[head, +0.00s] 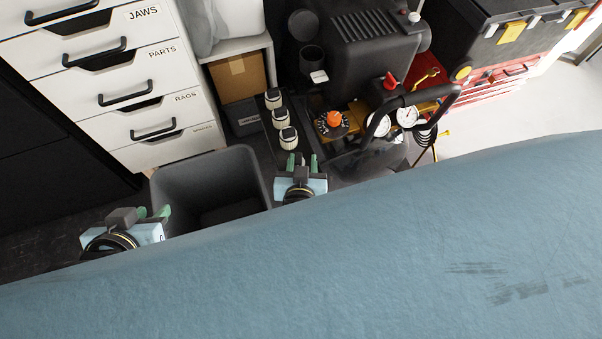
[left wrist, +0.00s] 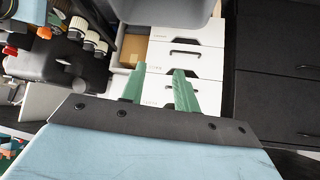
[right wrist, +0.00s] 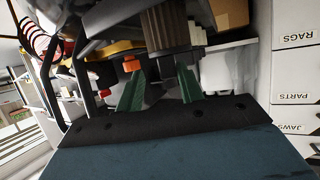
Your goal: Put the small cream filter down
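Three small cream cylinders with dark tops stand in a row in the head view: the far one (head: 273,98), the middle one (head: 281,117) and the near one (head: 288,138). Which of them, if any, is the small cream filter I cannot tell. They also show at the upper left of the left wrist view (left wrist: 91,41). My right gripper (head: 302,161) is open, close in front of the near cylinder in the head view. A dark ribbed part (right wrist: 172,28) shows beyond its fingers; nothing visible is gripped. My left gripper (head: 153,212) is open and empty beside the grey bin.
An open grey bin (head: 165,178) stands between my grippers. A white drawer cabinet (head: 110,70) is at the left. A black machine with gauges (head: 360,55) and a black tube handle stands behind the right gripper. A red tool chest (head: 500,78) is at the right.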

